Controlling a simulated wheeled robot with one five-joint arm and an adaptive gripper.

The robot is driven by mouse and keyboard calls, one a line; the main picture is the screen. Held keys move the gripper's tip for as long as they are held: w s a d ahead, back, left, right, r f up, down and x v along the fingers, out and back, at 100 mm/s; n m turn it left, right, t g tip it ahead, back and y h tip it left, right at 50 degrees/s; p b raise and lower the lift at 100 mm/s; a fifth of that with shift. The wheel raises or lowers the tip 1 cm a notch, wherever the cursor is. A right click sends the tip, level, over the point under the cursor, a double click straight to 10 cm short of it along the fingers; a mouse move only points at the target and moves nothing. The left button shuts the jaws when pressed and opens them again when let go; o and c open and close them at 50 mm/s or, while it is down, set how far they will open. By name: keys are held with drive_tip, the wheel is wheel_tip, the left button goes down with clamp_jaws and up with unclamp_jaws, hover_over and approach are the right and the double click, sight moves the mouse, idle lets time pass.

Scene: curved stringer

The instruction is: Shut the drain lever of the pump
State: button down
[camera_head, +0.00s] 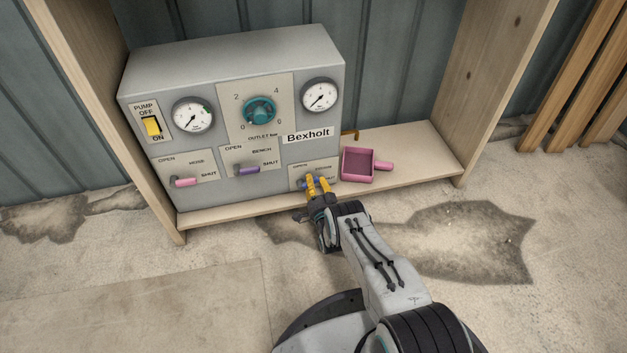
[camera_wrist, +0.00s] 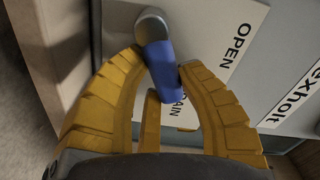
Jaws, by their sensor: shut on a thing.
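The grey pump (camera_head: 225,85) stands on a low wooden shelf. Its blue drain lever (camera_head: 304,186) is on the lower right plate of the front, and it also shows in the wrist view (camera_wrist: 160,72). My gripper (camera_head: 318,181) is shut on the lever, with a yellow finger on each side of it in the wrist view (camera_wrist: 161,68). The lever points right from its grey round pivot (camera_wrist: 151,24), roughly toward the SHUT side, tilted slightly up. The fingers hide part of the DRAIN and SHUT lettering. OPEN stays readable in the wrist view.
A pink scoop-like tray (camera_head: 357,165) stands on the shelf just right of the drain lever. The pink hose lever (camera_head: 186,182) and purple bench lever (camera_head: 248,170) are to the left. Wooden side boards (camera_head: 503,75) flank the shelf. Bare floor lies in front.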

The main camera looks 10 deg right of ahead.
wheel_tip(320, 180, down, 2)
drive_tip(key=m, duration=0.5)
drive_tip(key=shift+w, duration=0.1)
drive_tip(key=shift+m, duration=0.3)
idle(0.3)
drive_tip(key=c, duration=1.1)
unclamp_jaws()
drive_tip(key=shift+a+f, duration=0.1)
drive_tip(key=o, duration=0.3)
drive_tip(key=shift+f, duration=0.1)
drive_tip(key=shift+s, duration=6.05)
